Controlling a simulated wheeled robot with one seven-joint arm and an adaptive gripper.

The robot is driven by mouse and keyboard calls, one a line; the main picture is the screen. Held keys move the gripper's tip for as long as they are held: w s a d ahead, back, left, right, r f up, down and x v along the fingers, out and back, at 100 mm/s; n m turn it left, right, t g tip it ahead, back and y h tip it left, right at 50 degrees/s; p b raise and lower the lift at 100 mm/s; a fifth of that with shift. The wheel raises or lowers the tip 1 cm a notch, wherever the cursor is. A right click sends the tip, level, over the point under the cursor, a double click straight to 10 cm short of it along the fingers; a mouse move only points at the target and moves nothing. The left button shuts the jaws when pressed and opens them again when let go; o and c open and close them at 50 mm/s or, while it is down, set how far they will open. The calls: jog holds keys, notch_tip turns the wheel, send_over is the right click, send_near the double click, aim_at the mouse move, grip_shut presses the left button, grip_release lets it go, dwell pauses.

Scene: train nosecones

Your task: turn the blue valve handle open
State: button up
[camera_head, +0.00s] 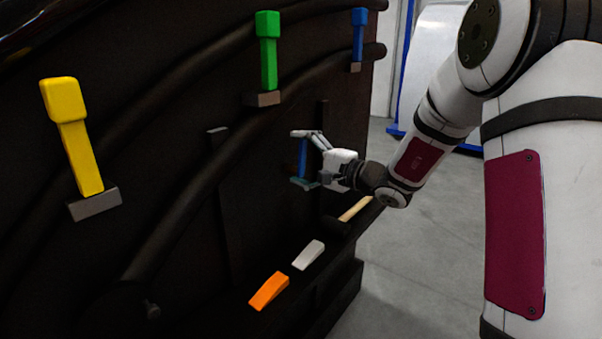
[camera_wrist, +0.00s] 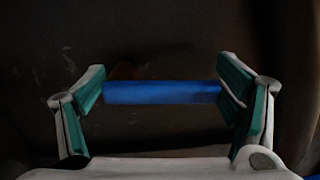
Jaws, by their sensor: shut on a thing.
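A blue handle (camera_head: 359,38) with a block-shaped top stands upright at the top right of the dark panel in the head view, above a small grey bracket. My gripper (camera_head: 299,157) is well below it and apart from it, in front of the panel. It is shut on a blue bar (camera_head: 302,160), with one finger at each end. In the wrist view the blue bar (camera_wrist: 162,92) spans level between the two green-padded fingers. I cannot tell whether the bar is fixed to the panel. Its ends are partly hidden by the fingers.
A green handle (camera_head: 267,50) and a yellow handle (camera_head: 75,140) are also on the panel, near curved dark pipes. Open floor (camera_head: 430,260) is to the right.

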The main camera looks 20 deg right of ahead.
jog(key=shift+s+a+n+b, duration=0.1)
jog(key=shift+n+b, duration=0.7)
jog(key=shift+b, duration=0.55)
jog(key=shift+r+b, duration=0.15)
jog(key=shift+b, duration=0.15)
jog(key=o, duration=1.6)
jog(key=shift+s, duration=0.1)
jog(key=shift+s, duration=0.2)
jog(key=v, duration=1.1)
jog(key=shift+s+d, duration=0.2)
